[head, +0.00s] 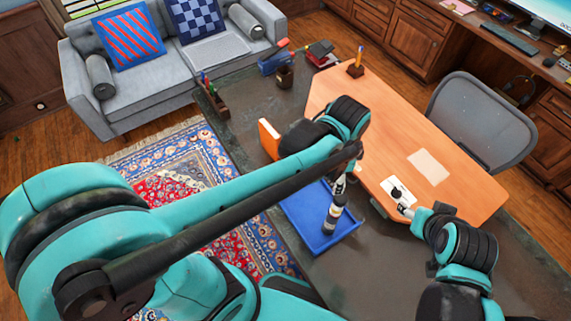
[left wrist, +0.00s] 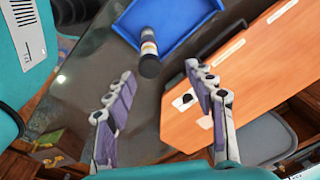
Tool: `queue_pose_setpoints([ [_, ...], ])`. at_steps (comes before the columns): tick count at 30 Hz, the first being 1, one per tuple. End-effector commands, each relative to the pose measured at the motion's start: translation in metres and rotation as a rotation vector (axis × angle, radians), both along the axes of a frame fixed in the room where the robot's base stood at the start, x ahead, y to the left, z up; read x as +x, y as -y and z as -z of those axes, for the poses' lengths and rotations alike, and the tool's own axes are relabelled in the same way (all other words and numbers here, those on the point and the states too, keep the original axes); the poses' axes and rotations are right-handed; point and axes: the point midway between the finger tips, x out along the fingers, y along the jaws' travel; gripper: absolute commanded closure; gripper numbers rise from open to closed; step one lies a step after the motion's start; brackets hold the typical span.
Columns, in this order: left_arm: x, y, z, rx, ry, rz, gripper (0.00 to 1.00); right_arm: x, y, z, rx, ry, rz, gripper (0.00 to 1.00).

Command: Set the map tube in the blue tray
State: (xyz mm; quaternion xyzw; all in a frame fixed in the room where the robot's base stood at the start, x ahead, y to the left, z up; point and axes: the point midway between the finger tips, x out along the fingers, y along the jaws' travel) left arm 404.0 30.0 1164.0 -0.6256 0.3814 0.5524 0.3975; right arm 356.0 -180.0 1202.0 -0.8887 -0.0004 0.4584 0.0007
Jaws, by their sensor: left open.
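The map tube (head: 333,214), dark with a pale band, shows within the outline of the blue tray (head: 291,215). It appears roughly upright or leaning; its exact contact with the tray floor is hard to tell. In the left wrist view the tube (left wrist: 149,50) overlaps the near rim of the tray (left wrist: 185,22). My left gripper (head: 341,185) is close to the tube's upper end in the head view. In the left wrist view its fingers (left wrist: 158,70) are spread apart with nothing clamped between them. My right gripper (head: 402,207) is over the desk's right side, its jaw opening unclear.
The tray is on a dark stone-like desk surface (head: 372,270) beside an orange wooden top (head: 395,135). White paper (head: 428,167) lies there. A pencil holder (head: 356,69) stands at its far end. A grey chair (head: 480,118) is at the right, a sofa (head: 150,78) at the back left.

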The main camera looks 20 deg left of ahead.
Motion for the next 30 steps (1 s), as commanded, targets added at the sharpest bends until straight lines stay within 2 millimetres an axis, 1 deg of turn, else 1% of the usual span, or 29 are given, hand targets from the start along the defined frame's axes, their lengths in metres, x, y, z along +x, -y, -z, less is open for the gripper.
queue_pose_setpoints([
  [1, -0.006, -0.02, -0.008, -0.025, 0.041, -0.116, 0.45, 0.0, 0.0, 0.0, 0.0, 0.0, 0.0, 0.43],
  [6, -0.021, -0.08, -0.029, -0.148, 0.209, -0.549, 0.45, 0.0, 0.0, 0.0, 0.0, 0.0, 0.0, 0.43],
  [9, -0.031, -0.108, -0.035, -0.228, 0.298, -0.771, 0.45, 0.0, 0.0, 0.0, 0.0, 0.0, 0.0, 0.43],
  [12, -0.04, -0.128, -0.037, -0.298, 0.366, -0.941, 0.45, 0.0, 0.0, 0.0, 0.0, 0.0, 0.0, 0.43],
  [15, -0.046, -0.14, -0.038, -0.347, 0.411, -1.05, 0.45, 0.0, 0.0, 0.0, 0.0, 0.0, 0.0, 0.43],
  [18, -0.048, -0.146, -0.038, -0.375, 0.433, -1.104, 0.45, 0.0, 0.0, 0.0, 0.0, 0.0, 0.0, 0.43],
  [30, -0.048, -0.147, -0.039, -0.381, 0.438, -1.115, 0.45, 0.0, 0.0, 0.0, 0.0, 0.0, 0.0, 0.43],
])
